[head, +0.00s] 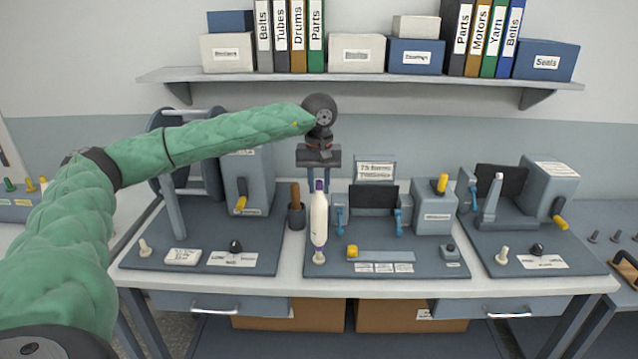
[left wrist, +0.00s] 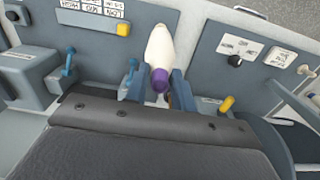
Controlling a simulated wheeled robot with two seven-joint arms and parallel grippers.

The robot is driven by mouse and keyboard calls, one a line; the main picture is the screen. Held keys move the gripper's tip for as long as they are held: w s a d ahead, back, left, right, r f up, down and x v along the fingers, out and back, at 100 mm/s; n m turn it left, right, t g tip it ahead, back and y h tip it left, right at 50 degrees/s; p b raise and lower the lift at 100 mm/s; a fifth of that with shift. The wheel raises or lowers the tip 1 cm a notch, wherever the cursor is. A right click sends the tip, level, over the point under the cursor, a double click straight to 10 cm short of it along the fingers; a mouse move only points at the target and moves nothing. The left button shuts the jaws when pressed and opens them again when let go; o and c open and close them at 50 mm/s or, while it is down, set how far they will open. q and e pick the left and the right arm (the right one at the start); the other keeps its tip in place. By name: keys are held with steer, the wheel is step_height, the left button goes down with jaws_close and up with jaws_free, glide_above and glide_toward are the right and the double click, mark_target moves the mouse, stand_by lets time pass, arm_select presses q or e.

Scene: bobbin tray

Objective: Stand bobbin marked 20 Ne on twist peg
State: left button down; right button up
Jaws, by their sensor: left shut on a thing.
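A white bobbin (head: 319,222) with a purple top end stands upright at the left front of the middle machine's base plate (head: 415,269). Its lower end is right over a cream peg (head: 319,259); I cannot tell whether it is seated on the peg or just above it. My left gripper (head: 318,186) points down and is shut on the upper part of the bobbin. In the left wrist view the bobbin (left wrist: 161,46) lies between the two fingers (left wrist: 157,88), purple end nearest the camera. No 20 Ne mark is readable. My right gripper is out of view.
A dark cup with a brown-handled tool (head: 296,215) stands just left of the bobbin. A yellow knob (head: 352,251) and blue levers (head: 340,217) are close on its right. Similar machines with cream pegs (head: 145,248) (head: 502,255) flank it. A shelf (head: 360,77) runs above.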

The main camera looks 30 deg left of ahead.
arm_select(q)
steer(key=shift+f+b, duration=1.35)
steer(key=shift+f, duration=0.5)
steer(key=c, duration=1.1)
jaws_free()
steer(key=shift+r, duration=0.15)
steer(key=shift+r, duration=0.3)
step_height(320, 180, up, 6)
steer(key=b, duration=0.2)
steer(key=shift+b, duration=0.3)
steer(key=shift+r, duration=0.45)
